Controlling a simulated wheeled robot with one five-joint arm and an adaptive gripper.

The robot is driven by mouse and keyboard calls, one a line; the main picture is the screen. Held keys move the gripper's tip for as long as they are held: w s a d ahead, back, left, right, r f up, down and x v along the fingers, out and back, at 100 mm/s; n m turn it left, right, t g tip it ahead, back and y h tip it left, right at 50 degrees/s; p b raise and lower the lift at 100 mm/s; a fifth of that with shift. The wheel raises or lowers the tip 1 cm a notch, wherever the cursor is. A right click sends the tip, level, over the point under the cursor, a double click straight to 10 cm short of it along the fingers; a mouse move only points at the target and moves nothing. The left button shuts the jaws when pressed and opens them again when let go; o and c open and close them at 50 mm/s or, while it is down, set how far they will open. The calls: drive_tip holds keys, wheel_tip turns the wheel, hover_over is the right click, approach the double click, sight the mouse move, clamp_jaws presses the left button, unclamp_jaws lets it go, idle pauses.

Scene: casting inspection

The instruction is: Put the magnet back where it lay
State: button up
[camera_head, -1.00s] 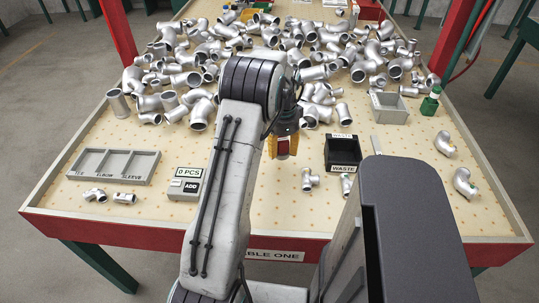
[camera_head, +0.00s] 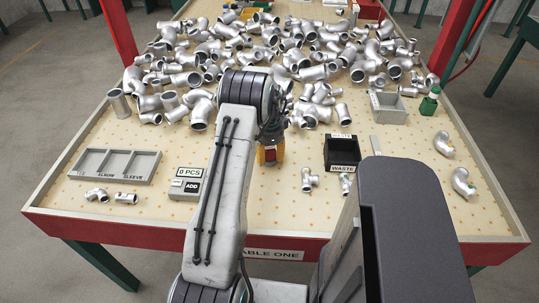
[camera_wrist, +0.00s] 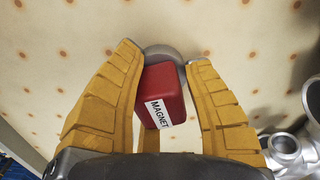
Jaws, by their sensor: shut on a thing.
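The magnet is a red block with a white label reading MAGNET and a grey rounded end; it shows in the wrist view (camera_wrist: 165,90) and as a small red patch in the head view (camera_head: 270,155). My gripper (camera_wrist: 168,62) has yellow ribbed fingers, one on each side of the magnet, and is shut on it. In the head view my gripper (camera_head: 270,158) is over the light dotted tabletop, left of the black waste bin. The wrist view shows the tabletop behind the magnet; whether the magnet touches it I cannot tell.
A black waste bin (camera_head: 342,167) stands right of my gripper. A large pile of metal pipe fittings (camera_head: 210,75) lies behind. A grey sorting tray (camera_head: 158,154) and a counter box (camera_head: 187,172) are at left. The tabletop in front of my gripper is mostly clear.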

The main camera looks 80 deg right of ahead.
drive_tip(key=shift+f, duration=0.1)
drive_tip(key=o, duration=1.1)
drive_tip(key=shift+o, duration=0.2)
drive_tip(key=r, duration=0.4)
drive_tip(key=r+b, duration=0.1)
drive_tip(key=r, duration=0.1)
drive_tip(key=shift+s+d, duration=0.15)
drive_tip(key=shift+s, duration=0.1)
drive_tip(key=shift+r, duration=0.6)
drive_tip(key=shift+w, duration=0.1)
